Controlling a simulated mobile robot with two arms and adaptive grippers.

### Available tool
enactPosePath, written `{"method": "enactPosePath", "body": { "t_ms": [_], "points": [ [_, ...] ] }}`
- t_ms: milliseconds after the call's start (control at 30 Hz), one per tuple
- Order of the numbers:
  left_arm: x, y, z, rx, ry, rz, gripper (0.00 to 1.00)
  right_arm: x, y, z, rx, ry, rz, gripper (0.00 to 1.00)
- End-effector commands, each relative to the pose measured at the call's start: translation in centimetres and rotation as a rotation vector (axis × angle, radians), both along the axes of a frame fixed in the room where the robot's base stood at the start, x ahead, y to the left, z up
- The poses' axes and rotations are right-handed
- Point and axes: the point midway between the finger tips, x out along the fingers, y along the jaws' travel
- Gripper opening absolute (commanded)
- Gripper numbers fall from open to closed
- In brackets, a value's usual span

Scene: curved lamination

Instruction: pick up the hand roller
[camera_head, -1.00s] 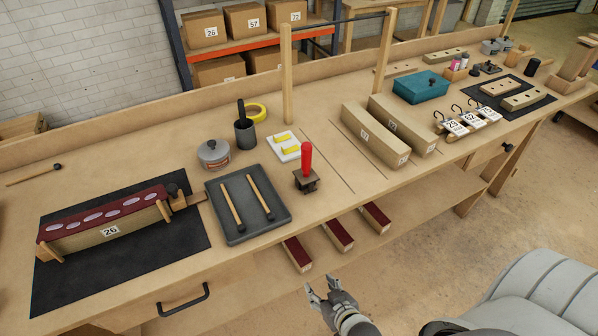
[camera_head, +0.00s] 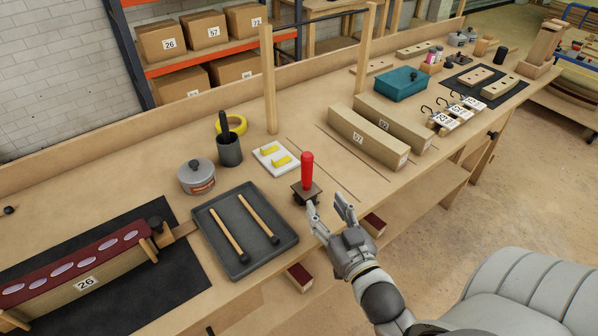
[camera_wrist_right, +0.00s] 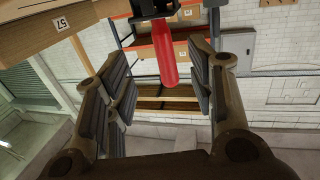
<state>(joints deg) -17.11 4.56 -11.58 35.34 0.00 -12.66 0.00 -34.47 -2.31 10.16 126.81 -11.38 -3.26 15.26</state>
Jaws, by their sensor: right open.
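The hand roller (camera_head: 307,170) stands upright on the bench near its front edge, red handle up on a dark base. My right gripper (camera_head: 327,204) is open and empty at the bench's front edge, just in front of the roller and slightly right of it. The right wrist view appears upside down; the red handle of the roller (camera_wrist_right: 165,58) shows between the open fingers, nearer the right one, and seems to be beyond their tips. Neither finger visibly touches it. My left gripper is not in view.
Left of the roller lies a dark tray (camera_head: 243,232) with two wooden-handled tools. Behind it are a white pad (camera_head: 264,154) with yellow pieces and a dark cup (camera_head: 229,151). To the right are long wooden blocks (camera_head: 362,136). Bare bench lies between roller and blocks.

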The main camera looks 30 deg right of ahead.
Motion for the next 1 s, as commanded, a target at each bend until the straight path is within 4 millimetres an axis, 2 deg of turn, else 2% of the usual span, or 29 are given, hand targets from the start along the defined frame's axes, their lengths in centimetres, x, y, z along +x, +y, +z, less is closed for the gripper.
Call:
{"method": "enactPosePath", "body": {
  "t_ms": [100, 200, 267, 400, 567, 667, 833, 1000],
  "points": [
    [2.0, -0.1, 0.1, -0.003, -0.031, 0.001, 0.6, 0.4, -0.2, 0.7, -0.004, -0.014, -0.002, 0.5],
    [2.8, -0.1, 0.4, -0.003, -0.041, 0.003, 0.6, 1.6, -0.4, 0.8, -0.004, -0.016, -0.001, 0.5],
    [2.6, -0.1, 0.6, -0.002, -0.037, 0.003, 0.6, 2.6, -0.6, 0.9, -0.004, -0.017, -0.001, 0.5],
    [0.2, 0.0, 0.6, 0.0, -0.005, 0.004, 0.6, 4.4, -0.9, 0.8, -0.004, -0.015, -0.001, 0.5],
    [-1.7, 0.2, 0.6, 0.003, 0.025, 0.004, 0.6, 5.5, -1.1, 0.7, -0.003, -0.012, -0.002, 0.5],
    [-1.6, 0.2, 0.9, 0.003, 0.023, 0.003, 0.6, 6.2, -1.1, 1.1, -0.004, -0.014, -0.001, 0.5],
    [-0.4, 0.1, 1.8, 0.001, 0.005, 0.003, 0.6, 8.7, -1.2, 1.9, -0.004, -0.015, -0.001, 0.5],
    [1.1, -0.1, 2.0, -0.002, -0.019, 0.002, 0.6, 10.4, -1.6, 1.6, -0.002, -0.013, -0.002, 0.5]
  ]
}}
